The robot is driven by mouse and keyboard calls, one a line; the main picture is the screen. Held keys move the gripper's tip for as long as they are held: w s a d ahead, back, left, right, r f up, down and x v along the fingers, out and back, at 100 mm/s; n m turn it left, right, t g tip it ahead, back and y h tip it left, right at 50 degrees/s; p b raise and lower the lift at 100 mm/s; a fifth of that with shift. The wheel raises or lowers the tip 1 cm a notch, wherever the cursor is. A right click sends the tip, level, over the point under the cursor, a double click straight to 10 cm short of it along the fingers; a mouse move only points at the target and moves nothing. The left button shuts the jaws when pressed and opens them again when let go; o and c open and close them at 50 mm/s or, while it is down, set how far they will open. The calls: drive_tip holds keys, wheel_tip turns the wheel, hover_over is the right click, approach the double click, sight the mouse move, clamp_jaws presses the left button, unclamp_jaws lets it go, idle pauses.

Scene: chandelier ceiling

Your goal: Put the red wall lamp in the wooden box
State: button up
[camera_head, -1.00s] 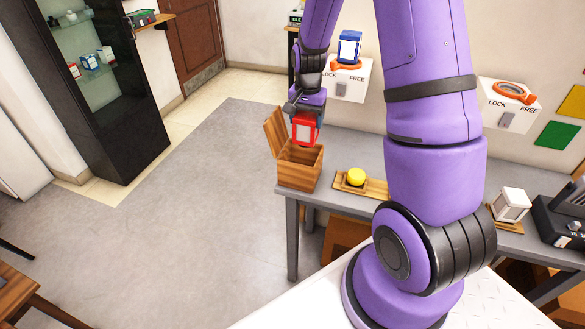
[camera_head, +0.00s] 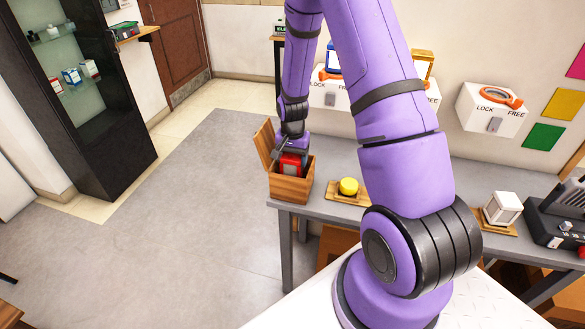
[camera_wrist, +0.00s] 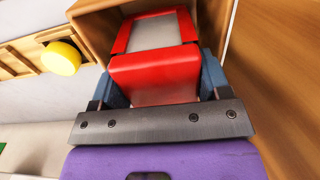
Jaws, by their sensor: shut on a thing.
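The red wall lamp (camera_head: 291,165) has a red frame and a pale panel. It is in the mouth of the open wooden box (camera_head: 290,190), partly below its rim, at the left end of the grey table. My gripper (camera_head: 293,156) is above the box and shut on the lamp. In the wrist view the lamp (camera_wrist: 155,68) sits between the two blue-grey fingers, with wooden box walls (camera_wrist: 92,22) around its far end. Whether the lamp touches the box floor is hidden.
The box's lid (camera_head: 264,143) stands open on the left. A yellow round object (camera_head: 348,186) on a wooden plate is just right of the box. A white lamp (camera_head: 503,208) and a dark device (camera_head: 560,218) stand farther right. Lock boxes hang on the wall behind.

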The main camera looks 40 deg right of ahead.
drive_tip(key=shift+f, duration=1.95)
drive_tip(key=shift+f, duration=0.1)
drive_tip(key=o, duration=0.8)
